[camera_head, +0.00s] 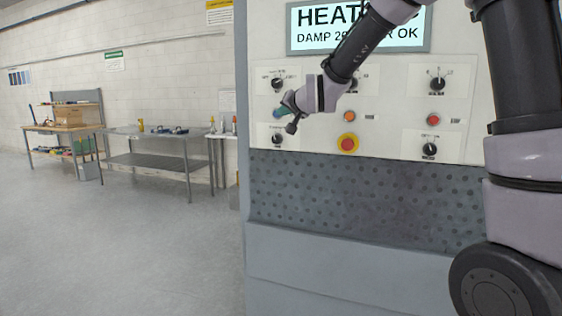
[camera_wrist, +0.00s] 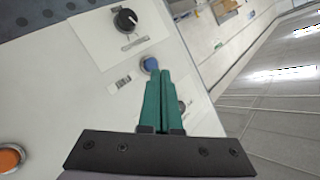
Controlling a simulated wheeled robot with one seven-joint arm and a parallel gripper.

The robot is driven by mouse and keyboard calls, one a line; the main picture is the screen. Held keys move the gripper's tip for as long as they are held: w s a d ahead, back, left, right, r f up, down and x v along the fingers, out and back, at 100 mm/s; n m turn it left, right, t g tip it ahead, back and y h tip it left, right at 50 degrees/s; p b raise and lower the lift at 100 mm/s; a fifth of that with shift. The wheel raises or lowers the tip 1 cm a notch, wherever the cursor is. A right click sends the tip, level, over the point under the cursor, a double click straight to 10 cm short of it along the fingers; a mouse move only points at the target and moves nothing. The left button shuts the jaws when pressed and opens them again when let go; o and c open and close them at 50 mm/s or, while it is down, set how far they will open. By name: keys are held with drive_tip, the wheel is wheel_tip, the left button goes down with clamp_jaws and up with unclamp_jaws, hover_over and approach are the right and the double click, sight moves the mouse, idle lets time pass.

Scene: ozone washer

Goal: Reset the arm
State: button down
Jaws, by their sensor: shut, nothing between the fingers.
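My gripper (camera_head: 288,103) is at the left part of the machine's control panel (camera_head: 395,105), near the blue button. In the wrist view its two green fingers (camera_wrist: 162,74) lie together, shut and empty. Their tips overlap the lower edge of the blue button (camera_wrist: 150,64); I cannot tell whether they touch it. My arm reaches from the upper right across the panel and covers part of the screen (camera_head: 330,36).
The panel carries black knobs (camera_head: 437,84), an orange button (camera_head: 433,119) and a red button with a yellow ring (camera_head: 348,144). A perforated dark band (camera_head: 370,190) lies below. Metal tables (camera_head: 160,160) stand far left, with open floor (camera_head: 130,240) before them.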

drive_tip(key=s+d+m+g+h, duration=0.1)
drive_tip(key=s+d+g+h, duration=0.35)
drive_tip(key=s+d, duration=1.75)
drive_tip(key=s+d+f+g, duration=0.1)
drive_tip(key=s, duration=0.4)
drive_tip(key=s+d+f+g, duration=0.1)
drive_tip(key=s+d, duration=0.1)
drive_tip(key=s, duration=0.4)
drive_tip(key=shift+f+m, duration=0.25)
drive_tip(key=shift+m, duration=0.05)
